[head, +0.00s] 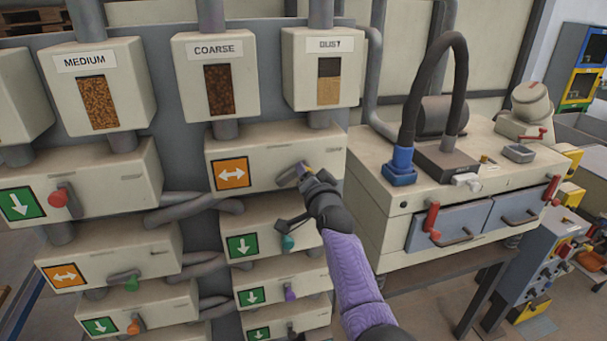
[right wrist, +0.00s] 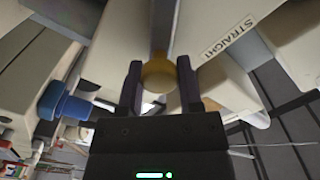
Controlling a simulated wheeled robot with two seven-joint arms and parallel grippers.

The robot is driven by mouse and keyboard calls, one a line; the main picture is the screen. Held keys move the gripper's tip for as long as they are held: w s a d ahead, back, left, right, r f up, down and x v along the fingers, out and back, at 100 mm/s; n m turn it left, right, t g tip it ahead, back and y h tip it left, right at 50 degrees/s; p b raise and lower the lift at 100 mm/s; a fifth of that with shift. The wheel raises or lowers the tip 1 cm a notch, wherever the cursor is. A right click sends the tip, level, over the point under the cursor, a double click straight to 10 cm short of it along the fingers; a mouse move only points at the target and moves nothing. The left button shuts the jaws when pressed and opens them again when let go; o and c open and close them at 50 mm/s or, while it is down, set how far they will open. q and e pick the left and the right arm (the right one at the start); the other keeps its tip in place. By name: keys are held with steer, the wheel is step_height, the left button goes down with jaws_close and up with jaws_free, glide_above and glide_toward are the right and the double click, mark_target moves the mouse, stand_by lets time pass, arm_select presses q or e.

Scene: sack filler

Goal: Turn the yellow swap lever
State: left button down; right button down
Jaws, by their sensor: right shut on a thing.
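The yellow swap lever sits on the front of the box with the orange two-way arrow sign (head: 232,173), below the coarse and dust hoppers. In the right wrist view the lever's round yellow knob (right wrist: 158,75) is between the two fingers of my right gripper (right wrist: 159,82). The fingers are shut on it. A label reading STRAIGHT (right wrist: 228,37) is on the box beside it. My left gripper is not in view.
Other boxes with levers are close by: a red knob (head: 59,197) at left and a teal knob (head: 288,242) just below my right gripper. A cabinet (head: 375,172) with a blue plug (head: 399,170) stands to the right of my right arm.

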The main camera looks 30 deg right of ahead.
steer(key=shift+s+d+f+m+b, duration=0.15)
steer(key=shift+f+m+b, duration=0.3)
steer(key=shift+m, duration=0.6)
steer(key=shift+w+d+f+m+b, duration=0.1)
steer(key=shift+d+f+m+b, duration=0.1)
steer(key=shift+f+m, duration=0.65)
steer(key=shift+r+m, duration=0.1)
steer(key=shift+m, duration=0.3)
steer(key=shift+c, duration=1.3)
jaws_free()
steer(key=shift+r, duration=0.1)
steer(key=shift+s, duration=0.3)
steer(key=p+v, duration=0.1)
steer(key=v, duration=0.8)
steer(key=shift+s+p, duration=0.25)
steer(key=shift+p, duration=0.15)
